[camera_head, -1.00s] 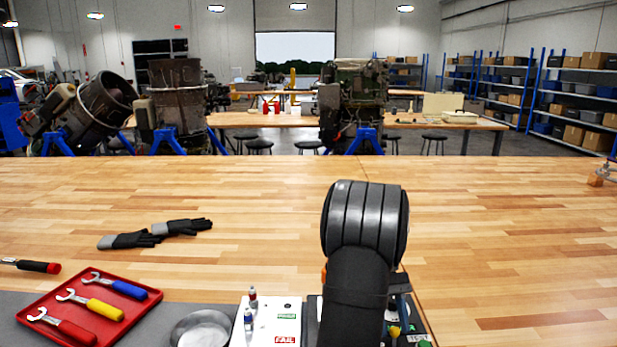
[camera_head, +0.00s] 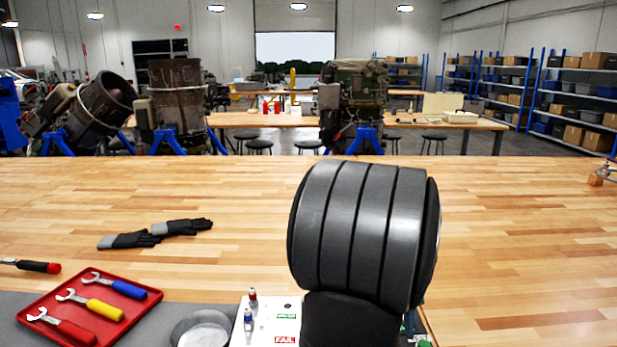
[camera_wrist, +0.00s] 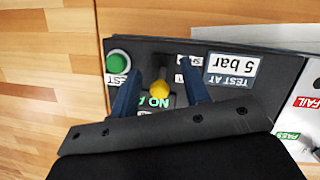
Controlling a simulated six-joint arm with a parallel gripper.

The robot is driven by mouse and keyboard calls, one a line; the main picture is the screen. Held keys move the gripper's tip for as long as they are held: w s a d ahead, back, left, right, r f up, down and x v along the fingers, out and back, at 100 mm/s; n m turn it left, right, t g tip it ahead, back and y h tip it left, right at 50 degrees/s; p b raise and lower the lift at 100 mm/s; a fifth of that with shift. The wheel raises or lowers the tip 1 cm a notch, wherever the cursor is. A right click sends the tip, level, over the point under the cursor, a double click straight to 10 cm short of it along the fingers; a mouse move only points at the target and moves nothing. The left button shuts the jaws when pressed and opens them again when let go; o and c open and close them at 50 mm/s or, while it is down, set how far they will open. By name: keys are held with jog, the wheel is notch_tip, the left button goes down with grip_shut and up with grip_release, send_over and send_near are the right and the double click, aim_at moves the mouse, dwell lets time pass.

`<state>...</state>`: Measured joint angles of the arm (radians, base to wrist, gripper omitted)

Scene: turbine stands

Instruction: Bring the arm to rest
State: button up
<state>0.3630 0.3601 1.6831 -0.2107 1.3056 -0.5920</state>
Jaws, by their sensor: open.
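My gripper (camera_wrist: 163,93) shows in the wrist view with its two blue fingers apart. It is open and nothing is between the fingers that I can see held. In the head view my dark arm (camera_head: 365,235) hides the gripper and most of the panel.
A white board (camera_head: 268,322) with PASS and FAIL labels holds two small bottles. A round metal dish (camera_head: 202,329) and a red tray (camera_head: 90,308) with several wrenches lie to the left. Gloves (camera_head: 155,233) lie farther back.

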jog(key=s+t, duration=0.2)
jog(key=t, duration=0.1)
jog(key=shift+f, duration=0.15)
jog(key=shift+a+r, duration=0.15)
jog(key=shift+r, duration=0.95)
jog(key=o, duration=1)
jog(key=shift+w, duration=0.15)
jog(key=shift+c, duration=0.2)
jog(key=o, duration=0.3)
jog(key=w+d+r+n, duration=0.2)
jog(key=w+r+n, duration=0.4)
jog(key=w+r, duration=0.1)
jog(key=shift+w+d+r+n+y, duration=0.2)
jog(key=shift+w+n+y, duration=0.1)
jog(key=shift+w, duration=0.35)
jog(key=w+r+n, duration=0.6)
jog(key=r+n, duration=0.1)
jog(key=n, duration=0.1)
notch_tip(320, 180, down, 9)
jog(key=shift+w+d+f+y, duration=0.15)
jog(key=shift+w+d+y, duration=0.05)
jog(key=shift+d+y, duration=0.2)
